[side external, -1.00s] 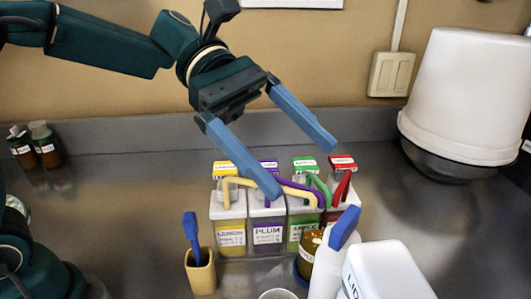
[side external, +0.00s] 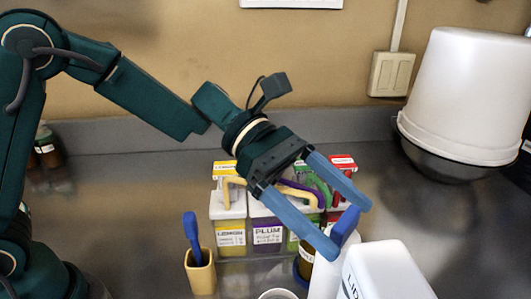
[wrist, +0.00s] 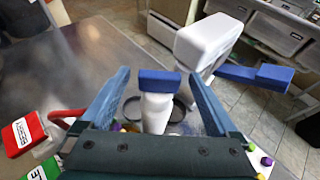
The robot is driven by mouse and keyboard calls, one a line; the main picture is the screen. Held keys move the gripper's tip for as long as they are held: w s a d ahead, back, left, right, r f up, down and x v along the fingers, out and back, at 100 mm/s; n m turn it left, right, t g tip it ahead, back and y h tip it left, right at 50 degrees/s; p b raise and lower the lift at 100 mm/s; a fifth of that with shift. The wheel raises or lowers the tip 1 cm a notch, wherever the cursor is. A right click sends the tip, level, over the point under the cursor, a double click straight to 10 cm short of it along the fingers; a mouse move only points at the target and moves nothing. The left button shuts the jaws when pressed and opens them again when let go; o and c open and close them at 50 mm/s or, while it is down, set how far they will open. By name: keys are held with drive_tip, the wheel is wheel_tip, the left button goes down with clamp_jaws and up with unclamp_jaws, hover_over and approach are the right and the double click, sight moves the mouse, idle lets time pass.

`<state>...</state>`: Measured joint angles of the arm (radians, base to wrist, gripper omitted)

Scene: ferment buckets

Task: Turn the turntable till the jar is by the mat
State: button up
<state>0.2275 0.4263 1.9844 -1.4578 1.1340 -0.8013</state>
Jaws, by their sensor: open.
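My gripper (side external: 350,231) is open, its two blue fingers reaching down to the right over the front of the bench. In the wrist view its fingers (wrist: 158,74) stand apart, with a white bottle (wrist: 156,112) with a blue top showing between them. I cannot tell whether they touch it. An amber-brown jar (side external: 305,264) is partly hidden behind that bottle and a finger in the side view. A dark blue edge shows below the jar; I cannot tell if it is the turntable. I cannot make out the mat.
Square labelled pump tubs, including lemon (side external: 230,235) and plum (side external: 267,235), stand behind the fingers. A yellow cup (side external: 201,272) holds a blue-handled tool. A white jug (side external: 385,272) stands front right. A white bucket (side external: 465,90) sits at right.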

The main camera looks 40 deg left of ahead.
clamp_jaws()
drive_tip(key=shift+s+n+t, duration=0.1)
drive_tip(key=shift+n+t, duration=0.4)
drive_tip(key=shift+t, duration=0.1)
drive_tip(key=shift+s+d+n+t+y, duration=0.1)
drive_tip(key=shift+n+t+y, duration=0.05)
drive_tip(key=shift+n+t, duration=0.6)
drive_tip(key=shift+s+n+t+y, duration=0.1)
drive_tip(key=shift+n+t+y, duration=0.05)
drive_tip(key=shift+n+t, duration=0.6)
drive_tip(key=shift+s+n+t+y, duration=0.1)
drive_tip(key=shift+n+t+y, duration=0.2)
drive_tip(key=shift+n+t, duration=0.45)
drive_tip(key=shift+r+n+t, duration=0.1)
drive_tip(key=shift+n+t, duration=0.15)
drive_tip(key=shift+t, duration=0.3)
unclamp_jaws()
